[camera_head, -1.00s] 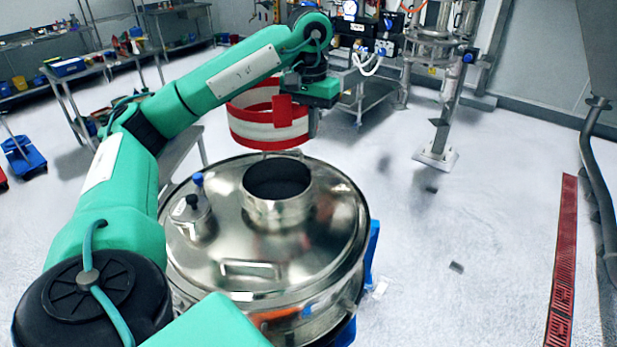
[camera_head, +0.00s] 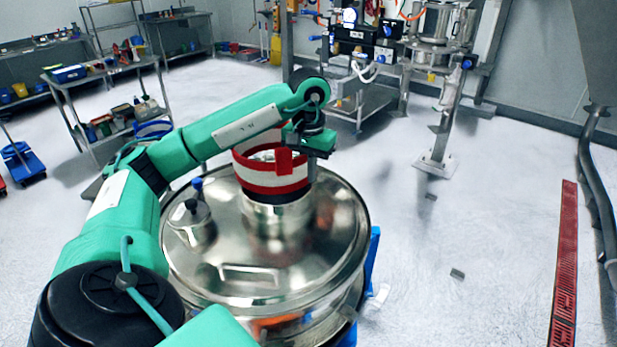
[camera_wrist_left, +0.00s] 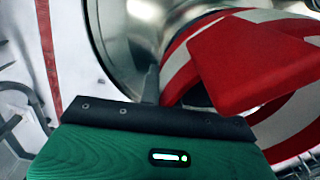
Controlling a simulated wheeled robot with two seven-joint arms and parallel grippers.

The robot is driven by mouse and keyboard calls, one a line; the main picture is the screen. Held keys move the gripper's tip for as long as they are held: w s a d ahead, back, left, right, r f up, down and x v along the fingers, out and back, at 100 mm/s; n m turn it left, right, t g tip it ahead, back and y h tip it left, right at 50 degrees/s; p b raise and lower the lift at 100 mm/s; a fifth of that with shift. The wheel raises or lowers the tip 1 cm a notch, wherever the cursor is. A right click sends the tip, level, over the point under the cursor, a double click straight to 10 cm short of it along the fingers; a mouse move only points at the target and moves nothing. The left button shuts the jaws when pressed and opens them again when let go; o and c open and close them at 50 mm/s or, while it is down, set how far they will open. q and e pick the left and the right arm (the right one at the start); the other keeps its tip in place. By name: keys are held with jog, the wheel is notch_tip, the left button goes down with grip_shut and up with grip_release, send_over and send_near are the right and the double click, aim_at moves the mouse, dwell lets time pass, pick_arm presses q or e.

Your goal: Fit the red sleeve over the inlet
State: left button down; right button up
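The red sleeve (camera_head: 270,178), a red and white striped ring with a red tab (camera_head: 284,161), is above the round steel inlet (camera_head: 275,217) on the vessel lid. Its lower edge is about level with the inlet rim; I cannot tell whether it is around the rim. The sleeve hides most of the inlet opening. My left gripper (camera_head: 312,164) is at the sleeve's right side and appears shut on it. In the left wrist view the red tab (camera_wrist_left: 245,62) fills the upper right, and one grey finger (camera_wrist_left: 151,86) shows beside the sleeve. My right gripper is out of view.
The steel lid (camera_head: 330,235) carries a small capped port (camera_head: 190,222) left of the inlet and a front handle (camera_head: 248,273). A steel stand (camera_head: 437,150) is at the back right.

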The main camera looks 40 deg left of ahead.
pick_arm(q)
notch_tip(320, 180, down, 2)
jog(key=shift+f, duration=0.2)
jog(key=shift+f+b, duration=0.45)
jog(key=shift+f, duration=0.2)
jog(key=c, duration=1.6)
grip_release()
jog(key=shift+r, duration=0.1)
jog(key=shift+c, duration=0.2)
